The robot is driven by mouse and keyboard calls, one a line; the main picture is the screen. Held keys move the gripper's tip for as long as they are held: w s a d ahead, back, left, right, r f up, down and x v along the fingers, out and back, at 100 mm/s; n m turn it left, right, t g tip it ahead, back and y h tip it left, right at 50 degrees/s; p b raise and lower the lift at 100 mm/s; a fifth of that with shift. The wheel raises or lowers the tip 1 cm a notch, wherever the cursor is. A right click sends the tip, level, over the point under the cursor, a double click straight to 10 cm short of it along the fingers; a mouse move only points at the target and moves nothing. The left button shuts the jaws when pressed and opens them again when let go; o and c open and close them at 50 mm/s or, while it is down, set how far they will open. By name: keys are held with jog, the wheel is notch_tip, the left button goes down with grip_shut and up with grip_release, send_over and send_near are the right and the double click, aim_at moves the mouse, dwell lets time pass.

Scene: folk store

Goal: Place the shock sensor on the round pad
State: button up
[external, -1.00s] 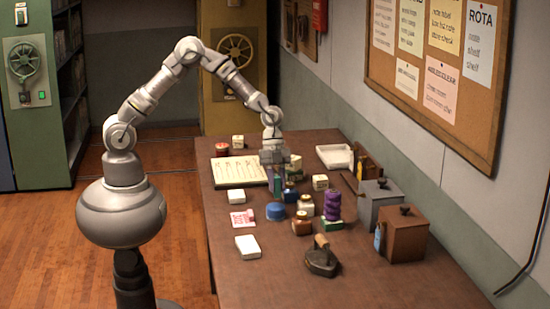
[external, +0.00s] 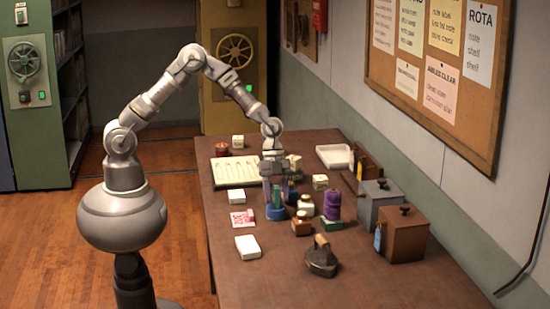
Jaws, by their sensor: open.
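The round pad (external: 276,214) is a low blue disc on the wooden table, left of the small bottles. A small teal-green upright piece (external: 277,198), which looks like the shock sensor, stands over the pad and appears to rest on it. It is too small to see clear contact. My gripper (external: 275,194) points straight down over the pad, its fingers open on either side of the teal piece. The gripper partly hides the piece's top.
A white tray (external: 334,156) sits at the back.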

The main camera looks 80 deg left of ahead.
jog(key=w+a+r+n+t+y+p, duration=0.1)
jog(key=a+r+n+t, duration=0.25)
jog(key=r, duration=0.95)
jog(key=w+a+r+n+t+y+p, duration=0.1)
jog(key=a+r+n+t, duration=0.2)
jog(key=r, duration=1.1)
jog(key=w+a+r+n+t+y+p, duration=0.1)
jog(key=a+r+n+t+p, duration=0.3)
jog(key=r, duration=0.9)
jog(key=s+a+r+n+t+b, duration=0.1)
jog(key=s+r, duration=0.5)
jog(key=r, duration=0.6)
jog(key=s+a+r+n+t+y+b, duration=0.1)
jog(key=s+a+r+n+t, duration=0.3)
jog(key=r, duration=0.9)
jog(key=s+a+n, duration=0.2)
jog(key=a, duration=0.1)
jog(key=shift+r, duration=0.2)
jog(key=shift+n, duration=0.25)
notch_tip(320, 180, down, 4)
jog(key=b, duration=0.4)
jog(key=shift+a, duration=0.1)
